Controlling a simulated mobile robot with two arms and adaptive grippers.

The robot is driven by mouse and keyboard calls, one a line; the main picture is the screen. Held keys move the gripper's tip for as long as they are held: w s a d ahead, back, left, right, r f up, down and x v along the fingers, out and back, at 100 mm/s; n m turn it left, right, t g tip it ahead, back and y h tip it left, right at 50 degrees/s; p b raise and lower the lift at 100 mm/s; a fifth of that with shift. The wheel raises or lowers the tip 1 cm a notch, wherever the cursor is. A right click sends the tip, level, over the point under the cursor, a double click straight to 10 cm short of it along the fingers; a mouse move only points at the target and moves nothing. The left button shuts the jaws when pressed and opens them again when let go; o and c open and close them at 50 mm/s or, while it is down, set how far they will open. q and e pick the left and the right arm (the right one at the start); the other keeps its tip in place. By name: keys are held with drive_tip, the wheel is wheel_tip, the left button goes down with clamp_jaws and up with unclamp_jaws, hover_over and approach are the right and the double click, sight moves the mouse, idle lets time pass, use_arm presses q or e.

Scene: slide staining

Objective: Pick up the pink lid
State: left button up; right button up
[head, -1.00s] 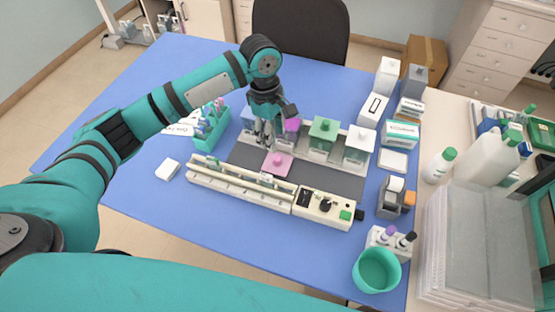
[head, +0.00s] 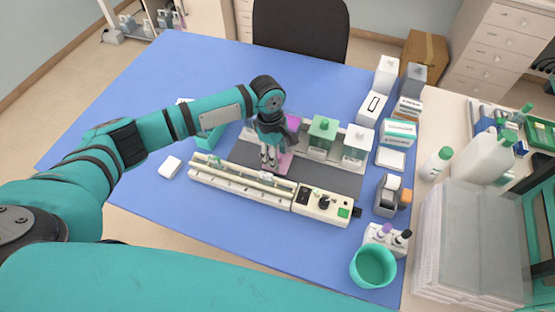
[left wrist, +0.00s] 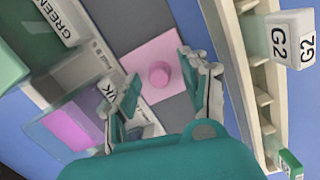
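The pink lid (head: 286,161) is a flat square with a round knob. It lies on the dark grey mat (head: 328,178) and is partly hidden by my left gripper in the head view. In the left wrist view the pink lid (left wrist: 146,57) lies just beyond the fingertips, with its knob between the two fingers. My left gripper (head: 268,163) is open and empty, pointing down over the lid; its spread fingers (left wrist: 160,66) also show in the left wrist view. I cannot tell whether they touch the lid. My right gripper is not in view.
A long cream slide tray with controls (head: 322,203) lies in front.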

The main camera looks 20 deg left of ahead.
use_arm(q)
clamp_jaws()
